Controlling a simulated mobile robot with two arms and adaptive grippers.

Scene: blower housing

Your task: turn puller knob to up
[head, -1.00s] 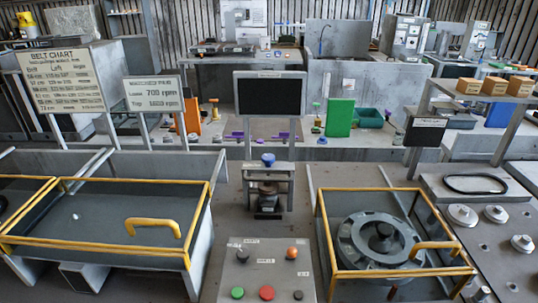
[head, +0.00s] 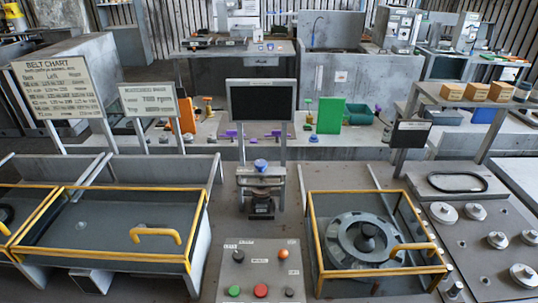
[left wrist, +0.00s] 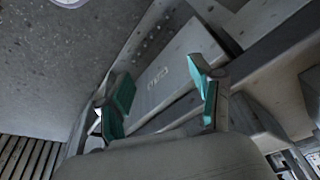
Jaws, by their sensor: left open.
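A small press-like stand (head: 261,190) with a blue knob (head: 260,165) on top stands at the centre of the head view, below a dark screen. In front of it is a sloped grey control panel (head: 262,271) with a dark knob (head: 238,256), an orange knob (head: 283,254) and green, red and dark buttons. I cannot read which control is the puller knob. In the left wrist view my left gripper (left wrist: 161,88) is open and empty, its teal pads apart. A grey labelled block (left wrist: 168,70) lies beyond the fingers; its label is unreadable. My right gripper is in no view.
Yellow-framed covers stand left (head: 110,225) and right (head: 372,275) of the panel; the right one encloses a round grey housing (head: 366,240). The dark screen (head: 262,100) rises behind the stand. A plate with several metal discs (head: 497,240) is at far right.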

